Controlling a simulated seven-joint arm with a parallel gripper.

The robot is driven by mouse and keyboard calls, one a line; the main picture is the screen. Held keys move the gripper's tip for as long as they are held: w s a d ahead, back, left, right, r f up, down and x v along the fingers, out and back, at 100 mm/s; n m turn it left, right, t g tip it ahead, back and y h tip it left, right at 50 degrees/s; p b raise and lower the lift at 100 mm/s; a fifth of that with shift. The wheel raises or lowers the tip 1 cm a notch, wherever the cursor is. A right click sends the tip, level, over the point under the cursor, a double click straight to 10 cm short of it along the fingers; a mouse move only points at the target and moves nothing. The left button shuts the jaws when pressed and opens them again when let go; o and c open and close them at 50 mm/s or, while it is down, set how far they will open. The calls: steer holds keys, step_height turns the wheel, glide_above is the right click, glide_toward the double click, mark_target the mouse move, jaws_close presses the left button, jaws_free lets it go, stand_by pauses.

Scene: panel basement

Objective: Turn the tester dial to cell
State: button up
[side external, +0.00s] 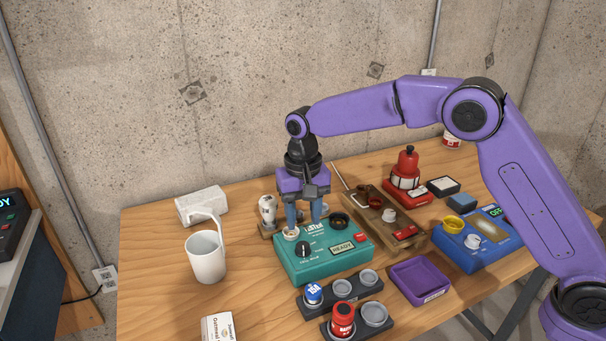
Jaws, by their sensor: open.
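The tester (285,264) is a teal box on the wooden table, marked TESTER, with a small display (342,248) that reads READY. Its black dial (303,249) sits on the front left of the top face; its small markings are too small to read, so I cannot tell its setting. My gripper (303,224) points down above the tester's back left part, behind the dial. Its two blue fingers are apart with nothing between them. The left fingertip is close to a pale round socket (290,234); I cannot tell whether they touch.
A white mug (206,258) stands left of the tester. A white bulb (267,208) stands behind it. Dark holders with a blue fuse (314,293) and a red battery (343,317) lie in front. A purple tray (419,277), wooden device (414,240) and blue scale (484,257) stand right.

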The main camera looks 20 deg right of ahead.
step_height(320, 180, up, 10)
steer(key=shift+r, duration=0.25)
stand_by(0.6)
steer(key=s+d+f+n, duration=0.2)
steer(key=s+d+n, duration=0.2)
steer(key=s+d, duration=0.4)
steer(key=s+d+f+n, duration=0.2)
steer(key=s+d+n, duration=0.3)
steer(key=s, duration=1.1)
steer(key=s+d+f+n, duration=0.3)
steer(key=s+d+n, duration=0.1)
steer(key=s+d, duration=0.7)
steer(key=shift+s+n, duration=0.4)
steer(key=shift+s, duration=0.4)
